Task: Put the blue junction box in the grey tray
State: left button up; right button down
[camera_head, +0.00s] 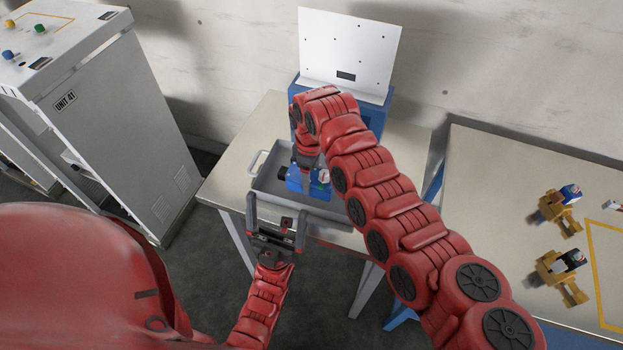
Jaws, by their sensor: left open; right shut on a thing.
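The blue junction box (319,188) shows below my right gripper (306,166), which is shut on it. The box has a dark round part on its left side and a small white and red part on its right. It lies within the outline of the grey tray (268,184); I cannot tell whether it touches the tray floor. My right arm hides the tray's right part. My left gripper (277,208) is open and empty, fingers pointing up in the picture, in front of the tray's near left side.
The tray stands on a pale table (232,168), below a blue machine with a white panel (348,50). A right-hand table (490,185) holds two yellow-brown fixtures (560,205) with blue and black parts. A white cabinet (115,120) stands left. Dark floor lies between.

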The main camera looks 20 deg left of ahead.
notch_tip(320, 180, down, 4)
jog(key=shift+w+r+p, duration=0.1)
jog(key=shift+w+p, duration=0.05)
jog(key=shift+p, duration=0.5)
jog(key=shift+w+f, duration=0.1)
jog(key=shift+f, duration=0.2)
jog(key=shift+f, duration=0.25)
jog(key=shift+c, duration=0.2)
grip_release()
jog(key=shift+r, duration=0.1)
jog(key=shift+r, duration=0.1)
